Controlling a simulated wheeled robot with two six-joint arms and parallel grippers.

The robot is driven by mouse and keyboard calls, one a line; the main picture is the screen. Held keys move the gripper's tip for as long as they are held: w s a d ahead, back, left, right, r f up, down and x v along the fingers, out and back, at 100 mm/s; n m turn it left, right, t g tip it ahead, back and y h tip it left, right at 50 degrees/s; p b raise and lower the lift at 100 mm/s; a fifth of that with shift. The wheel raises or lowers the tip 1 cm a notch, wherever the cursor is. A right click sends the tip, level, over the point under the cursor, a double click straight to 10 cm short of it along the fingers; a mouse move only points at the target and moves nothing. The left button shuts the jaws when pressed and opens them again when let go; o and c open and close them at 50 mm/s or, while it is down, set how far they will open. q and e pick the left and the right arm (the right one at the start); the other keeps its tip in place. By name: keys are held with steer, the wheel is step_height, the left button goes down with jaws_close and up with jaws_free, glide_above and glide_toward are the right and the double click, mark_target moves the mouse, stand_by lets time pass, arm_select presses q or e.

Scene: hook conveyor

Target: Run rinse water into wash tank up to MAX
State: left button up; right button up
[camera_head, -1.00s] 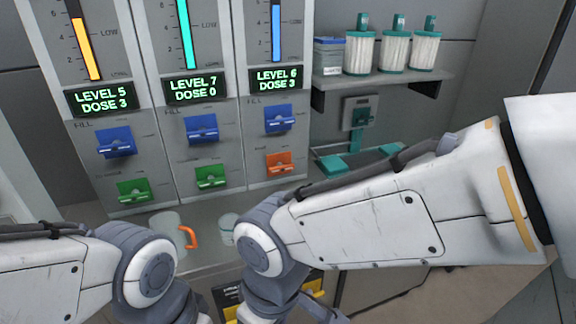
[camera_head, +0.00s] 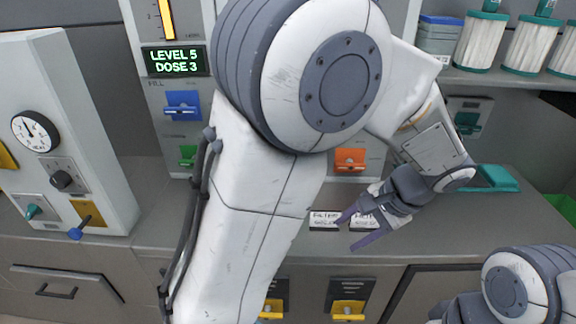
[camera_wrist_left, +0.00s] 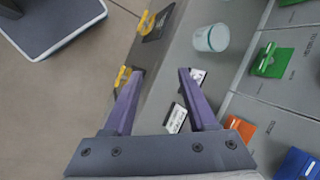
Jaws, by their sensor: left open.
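My left gripper (camera_head: 352,230) is open and empty, its purple fingers over the counter's front edge near two label cards. It also shows in the left wrist view (camera_wrist_left: 158,72). No wash tank or rinse water control can be told for certain. A grey panel (camera_head: 80,130) at the left carries a round gauge (camera_head: 35,132), a dark knob (camera_head: 62,180), a teal handle (camera_head: 33,211) and a blue handle (camera_head: 80,230). The dispenser display (camera_head: 176,61) reads LEVEL 5, DOSE 3. Only a shoulder or elbow part of my right arm shows; its gripper is out of view.
A blue lever (camera_head: 183,105), green lever (camera_head: 188,155) and orange lever (camera_head: 350,160) sit on the dispensers. A white teal-banded cup (camera_wrist_left: 211,38) stands on the counter. Yellow drawer latches (camera_head: 348,310) are below. Filters (camera_head: 481,40) stand on the shelf. My left arm hides the middle.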

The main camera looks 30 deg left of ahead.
arm_select(q)
steer(key=w+a+f+n+y+b, duration=0.1)
steer(key=w+a+f+y, duration=0.1)
steer(key=w+a, duration=0.2)
steer(key=w+a+f+n+y+b, duration=0.1)
steer(key=w+a+y, duration=0.1)
steer(key=w+a, duration=0.2)
steer(key=w+a+f+n+g+y+b, duration=0.1)
steer(key=w+a+f+y, duration=0.1)
steer(key=w+a, duration=0.2)
steer(key=shift+w+a+f, duration=0.2)
steer(key=shift+w, duration=0.25)
steer(key=shift+w+a+f, duration=0.15)
steer(key=shift+w, duration=0.3)
steer(key=w+a+f+n+g+y+b, duration=0.1)
steer(key=w+a+f+n+y+b, duration=0.35)
steer(key=a, duration=0.75)
steer(key=shift+m+y, duration=0.35)
steer(key=shift+y, duration=0.6)
steer(key=a+p, duration=0.1)
steer(key=a, duration=0.2)
steer(key=a+p, duration=0.1)
steer(key=a, duration=0.3)
steer(key=a+p, duration=0.2)
steer(key=a, duration=0.1)
steer(key=shift+w+a, duration=0.15)
steer(key=shift+w, duration=0.2)
jaws_close()
